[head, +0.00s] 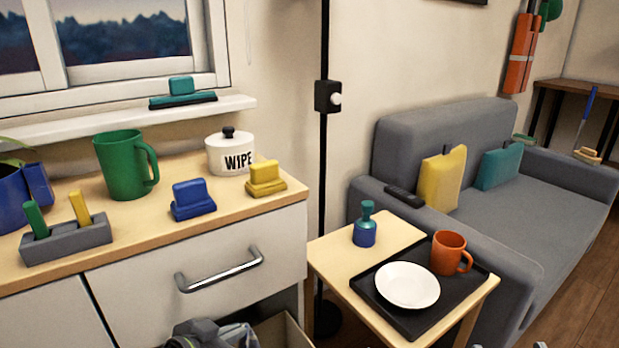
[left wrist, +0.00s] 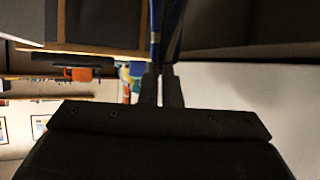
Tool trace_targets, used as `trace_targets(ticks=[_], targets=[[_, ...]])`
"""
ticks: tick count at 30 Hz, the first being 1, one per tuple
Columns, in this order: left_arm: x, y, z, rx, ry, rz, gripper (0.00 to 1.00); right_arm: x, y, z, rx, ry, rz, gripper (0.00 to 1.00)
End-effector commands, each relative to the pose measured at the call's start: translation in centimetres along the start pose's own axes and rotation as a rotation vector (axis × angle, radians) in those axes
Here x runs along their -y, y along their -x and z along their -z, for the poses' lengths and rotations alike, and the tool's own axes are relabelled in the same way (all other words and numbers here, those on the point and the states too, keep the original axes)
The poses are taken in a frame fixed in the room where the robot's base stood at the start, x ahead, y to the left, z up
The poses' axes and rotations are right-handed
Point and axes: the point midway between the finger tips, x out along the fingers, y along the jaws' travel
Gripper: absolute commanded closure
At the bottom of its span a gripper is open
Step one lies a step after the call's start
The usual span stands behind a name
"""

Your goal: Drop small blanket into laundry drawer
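My left gripper (head: 212,338) shows at the bottom edge of the head view, over the open drawer (head: 284,331) below the counter; only its upper part is in frame. In the left wrist view the two fingers of my left gripper (left wrist: 160,84) are close together. A narrow dark-blue thing (left wrist: 167,35) extends from between the fingertips, seen nearly edge-on; it looks like the small blanket held in them. The blanket cannot be made out in the head view. The inside of the drawer is mostly hidden.
The counter (head: 185,236) above holds a green mug (head: 124,165), a white WIPE jar (head: 229,153) and blue and yellow blocks. A side table (head: 335,262) with a black tray (head: 408,318), plate and orange mug stands right of the drawer. A grey sofa (head: 480,243) is beyond.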

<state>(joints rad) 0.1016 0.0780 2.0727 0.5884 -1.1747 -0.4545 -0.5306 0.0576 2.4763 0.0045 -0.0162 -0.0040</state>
Motion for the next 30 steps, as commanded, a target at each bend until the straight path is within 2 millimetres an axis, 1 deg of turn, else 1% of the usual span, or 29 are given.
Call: trace_targets(ticks=[10, 12, 16, 22, 28, 30], targets=[[0.0, 0.0, 0.01, -0.001, 0.0, 0.0, 1.0, 0.01, -0.03, 0.32, -0.017, 0.003, 0.0, 0.29], [0.0, 0.0, 0.0, -0.001, 0.0, 0.0, 0.88, 0.01, -0.03, 0.31, -0.017, 0.003, 0.0, 0.29], [0.0, -0.01, 0.0, 0.0, 0.0, 0.0, 0.71, 0.01, -0.03, 0.3, -0.016, 0.003, 0.0, 0.29], [0.0, -0.01, -0.02, 0.0, 0.0, 0.0, 0.71, 0.01, -0.03, 0.29, -0.016, 0.003, 0.0, 0.29], [0.0, -0.01, -0.02, 0.0, 0.0, 0.0, 0.45, 0.02, -0.04, 0.29, -0.016, 0.003, 0.001, 0.29], [0.0, -0.01, -0.03, 0.0, 0.0, 0.0, 0.43, 0.02, -0.04, 0.29, -0.016, 0.003, 0.001, 0.29]])
